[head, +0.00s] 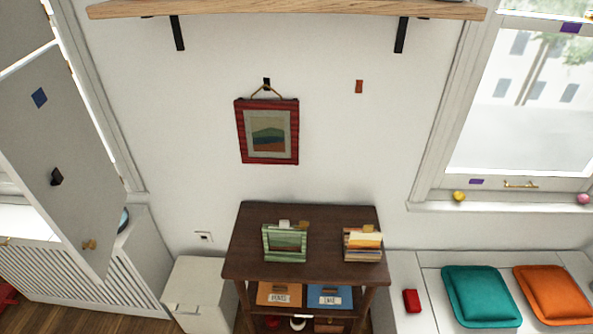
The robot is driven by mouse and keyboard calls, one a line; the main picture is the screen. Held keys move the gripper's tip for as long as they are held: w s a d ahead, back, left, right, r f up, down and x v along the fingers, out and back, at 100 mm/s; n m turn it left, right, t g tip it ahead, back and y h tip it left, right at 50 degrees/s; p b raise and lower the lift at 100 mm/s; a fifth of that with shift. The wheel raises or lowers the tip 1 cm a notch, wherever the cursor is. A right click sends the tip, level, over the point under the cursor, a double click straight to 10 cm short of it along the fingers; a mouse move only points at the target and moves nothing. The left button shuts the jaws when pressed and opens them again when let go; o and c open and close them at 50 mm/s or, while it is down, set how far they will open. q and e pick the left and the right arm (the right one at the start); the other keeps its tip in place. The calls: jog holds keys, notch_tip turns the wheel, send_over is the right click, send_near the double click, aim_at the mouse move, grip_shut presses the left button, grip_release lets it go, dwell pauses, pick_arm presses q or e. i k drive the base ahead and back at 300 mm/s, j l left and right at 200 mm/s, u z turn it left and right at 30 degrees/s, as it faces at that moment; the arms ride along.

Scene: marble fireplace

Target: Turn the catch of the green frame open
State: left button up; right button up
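The green frame (268,250) stands on top of the dark wooden side table (325,222), left of the middle. It holds a small landscape picture and its front faces me. A small white piece and a tan piece show at its top edge. I cannot tell whether either belongs to the frame, and I cannot make out the catch or how it is set. Neither of my grippers is in the head view.
A stack of cards or papers (363,246) sits right of the green frame. Blue (330,290) and orange (272,291) boxes lie on the shelf below. A red picture (267,158) hangs above. A white bin (197,285) stands left, a cushioned window seat right. An open shutter (60,160) is at left.

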aim_at(303, 224)
jog(key=i+u, duration=0.2)
jog(key=i, duration=0.3)
jog(key=i+l+u, duration=0.15)
jog(key=i, duration=0.4)
jog(key=i+l+u, duration=0.2)
jog(key=i, duration=0.3)
